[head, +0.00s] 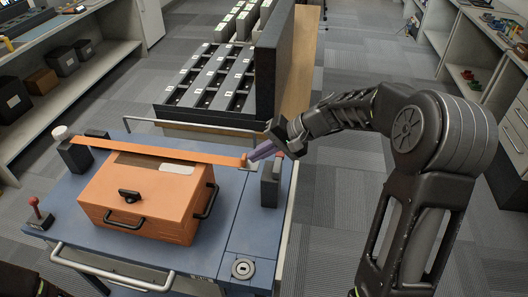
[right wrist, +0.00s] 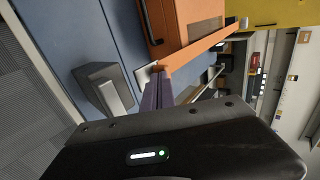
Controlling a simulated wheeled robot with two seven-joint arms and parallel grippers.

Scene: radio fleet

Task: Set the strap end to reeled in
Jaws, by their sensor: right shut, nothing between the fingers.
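An orange strap (head: 160,150) runs across the top of an orange case (head: 140,205), from a dark block with a white knob (head: 68,148) at the left to the strap end (head: 244,160) at the right. The strap also shows in the right wrist view (right wrist: 205,47). My right gripper (head: 254,156) is shut and empty, its purple fingers pointing left with their tips at the strap end. The tips (right wrist: 160,76) also meet the strap end in the right wrist view; I cannot tell whether they touch. My left gripper is not in view.
The case sits on a blue cart top (head: 235,232) with a front handle (head: 110,270). A dark block (head: 270,185) stands right of the case, a red-knobbed lever (head: 37,212) at the left. A rack of dark slots (head: 215,85) stands behind. Floor is clear at right.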

